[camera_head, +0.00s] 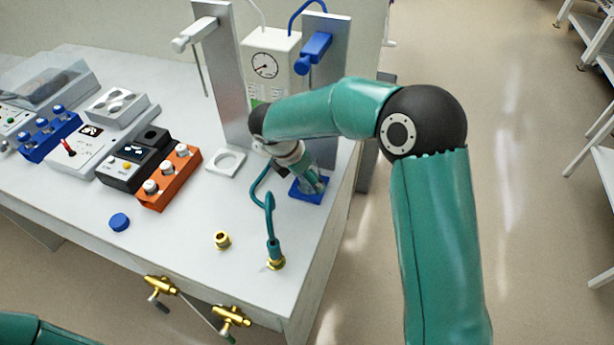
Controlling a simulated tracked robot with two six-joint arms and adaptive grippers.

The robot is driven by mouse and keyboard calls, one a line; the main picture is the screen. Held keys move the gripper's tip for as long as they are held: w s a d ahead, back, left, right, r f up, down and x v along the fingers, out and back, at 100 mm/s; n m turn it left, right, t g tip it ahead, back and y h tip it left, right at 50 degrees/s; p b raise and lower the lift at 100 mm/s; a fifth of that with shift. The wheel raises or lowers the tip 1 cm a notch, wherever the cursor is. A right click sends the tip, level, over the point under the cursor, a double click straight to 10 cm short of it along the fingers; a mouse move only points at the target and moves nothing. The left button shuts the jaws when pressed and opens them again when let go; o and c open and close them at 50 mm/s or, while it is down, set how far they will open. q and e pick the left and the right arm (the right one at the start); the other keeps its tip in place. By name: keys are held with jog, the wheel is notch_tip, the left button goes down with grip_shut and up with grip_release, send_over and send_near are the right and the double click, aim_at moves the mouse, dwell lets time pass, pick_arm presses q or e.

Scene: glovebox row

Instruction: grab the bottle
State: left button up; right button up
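My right arm comes in from the right and bends over to the bench. Its gripper (316,186) points down at a blue square base (307,193) under the blue-clamped stand. The fingers are small and partly hidden, so I cannot tell whether they are open or hold anything. No bottle shows clearly at the gripper.
A blue cap (119,222), a brass fitting (222,240) and a teal hose (270,220) on a brass fitting occupy the front. A white ring base (226,162) stands left of my gripper. Brass valves (232,316) project at the front edge. The bench (180,245) is bare between these.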

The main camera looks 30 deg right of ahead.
jog(key=shift+d+f, duration=0.1)
jog(key=shift+d, duration=0.4)
jog(key=shift+w+f, duration=0.1)
jog(key=shift+f, duration=0.35)
jog(key=shift+c, duration=0.2)
jog(key=c, duration=1.3)
jog(key=shift+c, duration=0.2)
jog(key=shift+r, duration=0.25)
